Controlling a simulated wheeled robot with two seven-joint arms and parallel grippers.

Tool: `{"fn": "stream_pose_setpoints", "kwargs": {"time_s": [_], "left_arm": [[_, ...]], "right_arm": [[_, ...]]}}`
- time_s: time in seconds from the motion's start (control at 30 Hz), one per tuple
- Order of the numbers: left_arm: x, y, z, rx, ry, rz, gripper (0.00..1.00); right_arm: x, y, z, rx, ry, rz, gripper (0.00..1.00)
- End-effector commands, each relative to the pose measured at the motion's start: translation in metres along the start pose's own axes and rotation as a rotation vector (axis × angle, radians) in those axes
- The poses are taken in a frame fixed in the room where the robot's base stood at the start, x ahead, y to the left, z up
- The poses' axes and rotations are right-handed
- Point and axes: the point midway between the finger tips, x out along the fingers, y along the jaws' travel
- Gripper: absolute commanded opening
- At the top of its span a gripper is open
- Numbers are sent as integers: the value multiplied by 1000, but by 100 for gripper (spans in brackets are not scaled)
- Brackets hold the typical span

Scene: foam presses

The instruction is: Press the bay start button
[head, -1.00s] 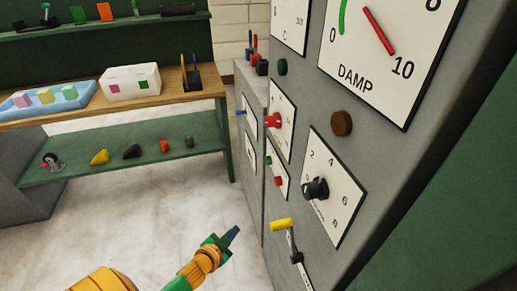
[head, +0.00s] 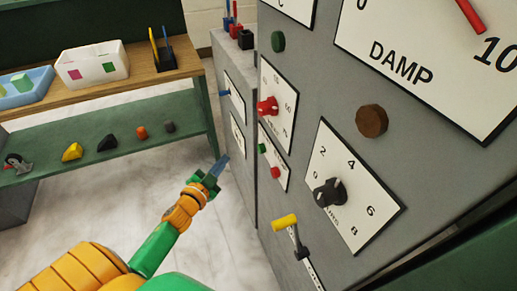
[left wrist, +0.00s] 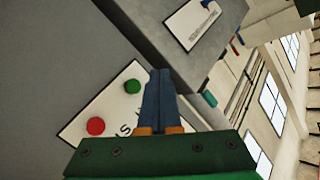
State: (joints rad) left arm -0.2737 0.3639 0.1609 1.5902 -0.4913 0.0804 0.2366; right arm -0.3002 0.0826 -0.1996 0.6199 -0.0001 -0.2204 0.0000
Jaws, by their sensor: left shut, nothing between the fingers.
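A small white panel with a green button (head: 262,148) and a red button (head: 275,172) is on the side of the grey machine. In the left wrist view the green button (left wrist: 132,87) and red button (left wrist: 96,126) show large, with partly hidden dark letters on the panel. My left gripper (head: 219,166) is shut and empty, its blue fingers pointing up and right. It is left of the panel and apart from it in the head view. In the left wrist view the fingertips (left wrist: 160,74) appear just beside the green button. My right gripper is out of view.
The machine also bears a red knob (head: 267,106), a black dial (head: 329,192), a brown round knob (head: 371,121) and a yellow-handled lever (head: 285,222). A green-and-wood bench (head: 150,82) with boxes and small parts stands at the left. The floor between is clear.

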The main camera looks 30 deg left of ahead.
Motion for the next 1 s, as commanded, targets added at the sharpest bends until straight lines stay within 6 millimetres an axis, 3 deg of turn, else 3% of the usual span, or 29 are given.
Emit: {"fn": "stream_pose_setpoints", "kwargs": {"time_s": [0.5,1.0], "left_arm": [[49,36,-34,-2,1,-1,0],[55,40,-40,0,0,0,0]], "right_arm": [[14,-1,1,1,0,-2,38],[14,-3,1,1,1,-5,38]]}}
